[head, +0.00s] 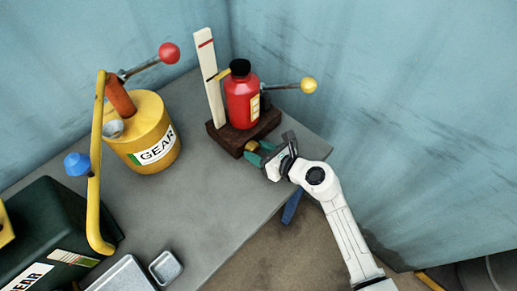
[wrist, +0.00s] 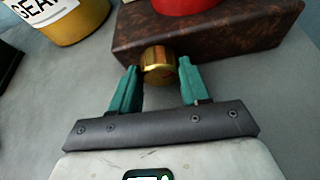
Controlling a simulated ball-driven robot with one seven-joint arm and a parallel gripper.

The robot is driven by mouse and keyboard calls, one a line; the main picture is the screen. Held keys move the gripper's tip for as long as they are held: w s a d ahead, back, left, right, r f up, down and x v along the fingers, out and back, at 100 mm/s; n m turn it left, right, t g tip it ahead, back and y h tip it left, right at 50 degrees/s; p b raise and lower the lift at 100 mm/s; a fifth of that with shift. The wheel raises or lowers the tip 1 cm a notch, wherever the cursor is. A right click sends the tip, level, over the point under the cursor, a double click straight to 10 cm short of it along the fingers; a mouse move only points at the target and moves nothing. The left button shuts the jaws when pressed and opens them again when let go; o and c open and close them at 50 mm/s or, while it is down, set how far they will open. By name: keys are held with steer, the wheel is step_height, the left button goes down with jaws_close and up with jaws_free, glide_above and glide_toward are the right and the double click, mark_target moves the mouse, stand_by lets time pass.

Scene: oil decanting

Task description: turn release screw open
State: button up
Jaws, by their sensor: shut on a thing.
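The release screw appears as a brass knurled knob (wrist: 158,62) on the front face of a dark brown base block (wrist: 245,30). In the head view the knob (head: 251,146) shows low at the front of the block (head: 226,139). My gripper (wrist: 158,70) has its two green fingers on either side of the knob, shut on it. In the head view my gripper (head: 257,153) reaches in from the right at the table's edge. A red bottle (head: 240,104) with a black cap stands on the block.
A white upright post (head: 207,75) and a lever with a yellow ball (head: 309,85) rise by the bottle. A yellow GEAR can (head: 150,130) with a red-balled lever stands left. A dark green box (head: 55,230) and metal trays (head: 166,267) are nearer. Blue walls close the back.

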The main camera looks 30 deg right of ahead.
steer(key=shift+d+m+y+p, duration=0.1)
steer(key=shift+m+y+p, duration=0.5)
steer(key=shift+m, duration=0.4)
steer(key=o, duration=1.1)
steer(key=shift+c, duration=0.2)
steer(key=v, duration=1)
steer(key=shift+s+d+r+b, duration=0.2)
steer(key=shift+s+d+b, duration=0.05)
steer(key=shift+d+b, duration=0.05)
